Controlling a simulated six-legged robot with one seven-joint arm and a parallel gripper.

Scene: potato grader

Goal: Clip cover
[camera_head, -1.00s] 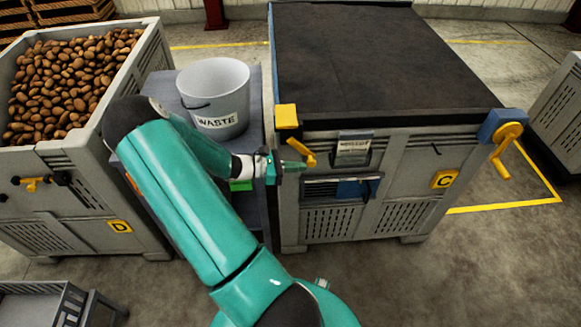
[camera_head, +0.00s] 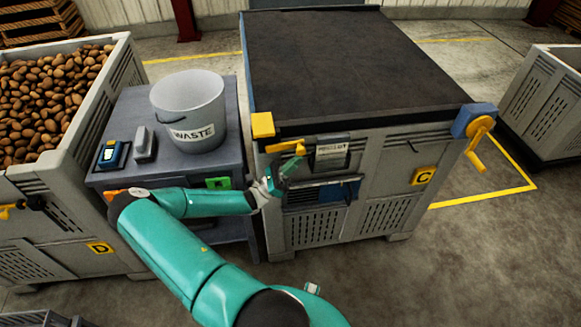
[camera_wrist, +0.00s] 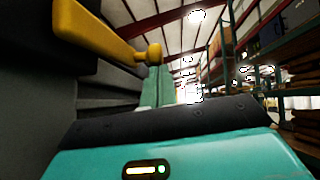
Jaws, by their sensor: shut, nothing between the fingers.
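Bin C has a dark cover (camera_head: 345,65) lying over its top. At its front left corner is a yellow block (camera_head: 262,125) with a yellow lever (camera_head: 284,146) below it, pointing right and nearly level. The lever also shows large in the wrist view (camera_wrist: 100,35), its knob at the right end. My gripper (camera_head: 291,167) is shut and empty, its tips up close under the lever's end; I cannot tell whether they touch. A yellow crank (camera_head: 479,142) sits on a blue mount at the front right corner.
A labelled plate (camera_head: 332,152) and a blue-fronted slot (camera_head: 325,192) are on the bin's front beside my gripper. A white waste bucket (camera_head: 188,110) stands on a grey table (camera_head: 120,175) to the left. Potato bin D (camera_head: 60,200) is farther left. The floor at right front is clear.

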